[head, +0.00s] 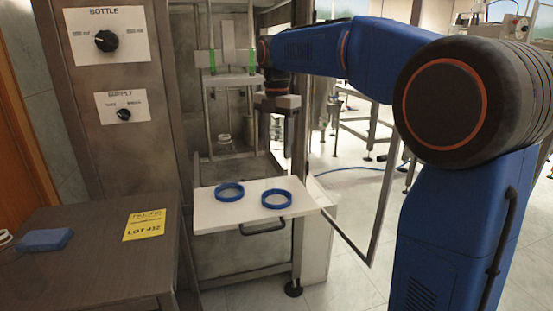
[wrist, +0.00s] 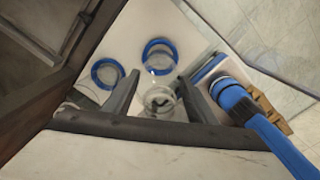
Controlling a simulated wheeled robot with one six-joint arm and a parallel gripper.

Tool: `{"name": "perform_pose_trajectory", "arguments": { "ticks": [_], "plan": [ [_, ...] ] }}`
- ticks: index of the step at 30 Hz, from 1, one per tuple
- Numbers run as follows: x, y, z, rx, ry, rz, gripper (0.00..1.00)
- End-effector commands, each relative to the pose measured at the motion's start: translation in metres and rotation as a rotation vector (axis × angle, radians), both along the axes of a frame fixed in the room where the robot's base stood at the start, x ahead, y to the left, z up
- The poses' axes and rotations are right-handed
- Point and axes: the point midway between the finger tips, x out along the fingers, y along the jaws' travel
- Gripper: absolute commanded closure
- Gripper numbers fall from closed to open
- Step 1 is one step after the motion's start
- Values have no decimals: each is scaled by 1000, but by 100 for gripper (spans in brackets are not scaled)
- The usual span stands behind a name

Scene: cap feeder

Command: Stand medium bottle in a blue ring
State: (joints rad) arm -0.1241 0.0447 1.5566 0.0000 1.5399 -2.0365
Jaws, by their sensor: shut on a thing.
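My gripper (head: 277,146) hangs fingers down in front of the machine, above and behind the white shelf. In the wrist view, its two fingers are on either side of a clear bottle (wrist: 159,101), seen from above, and the gripper is shut on it. The held bottle is hard to make out in the head view. Two blue rings lie on the shelf: the left ring (head: 229,191) and the right ring (head: 276,199). Both look empty. They also show in the wrist view, one ring (wrist: 107,73) at left and one ring (wrist: 160,54) ahead of the bottle.
The white shelf (head: 210,214) has a handle below its front edge. Another clear object (head: 224,143) stands inside the machine at the back. An open door frame is at the right. A dark table (head: 80,270) with a yellow lot label (head: 144,225) and a blue block (head: 43,240) stands at left.

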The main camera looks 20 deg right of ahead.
Motion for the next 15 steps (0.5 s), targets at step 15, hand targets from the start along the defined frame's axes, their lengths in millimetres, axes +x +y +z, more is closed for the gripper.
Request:
{"name": "perform_pose_trajectory", "arguments": {
  "ticks": [15],
  "plan": [
    [0,0,-39,0,0,0,85]
  ]
}}
